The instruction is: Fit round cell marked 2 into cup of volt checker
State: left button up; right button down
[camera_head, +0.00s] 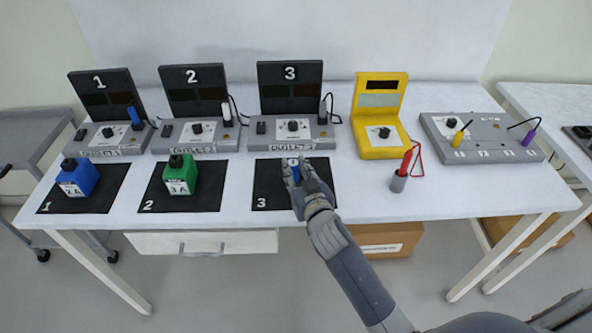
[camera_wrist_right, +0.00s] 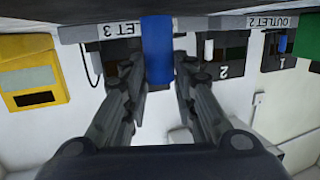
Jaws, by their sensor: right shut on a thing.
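My right gripper (camera_head: 293,166) is over the black mat marked 3 and shut on a blue object (camera_wrist_right: 157,50). In the head view only a small blue and pale part of this object shows between the fingers. I cannot read a 2 on it or tell whether it is round. No other round cell is clear to me. A yellow meter (camera_head: 380,140) with a dial stands right of the outlets, perhaps the volt checker. A grey cup (camera_head: 398,183) holding a red probe (camera_head: 406,161) stands in front of it. My left gripper is not in view.
Outlet units 1 (camera_head: 108,137), 2 (camera_head: 196,136) and 3 (camera_head: 291,134) line the back. A blue 2A pack (camera_head: 79,180) and a green 3A pack (camera_head: 181,178) stand on mats. A grey panel (camera_head: 480,137) is at right. The front right table is clear.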

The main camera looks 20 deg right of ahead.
jog(key=shift+f, duration=0.2)
jog(key=shift+f, duration=0.2)
jog(key=c, duration=1.3)
grip_release()
jog(key=shift+r, duration=0.1)
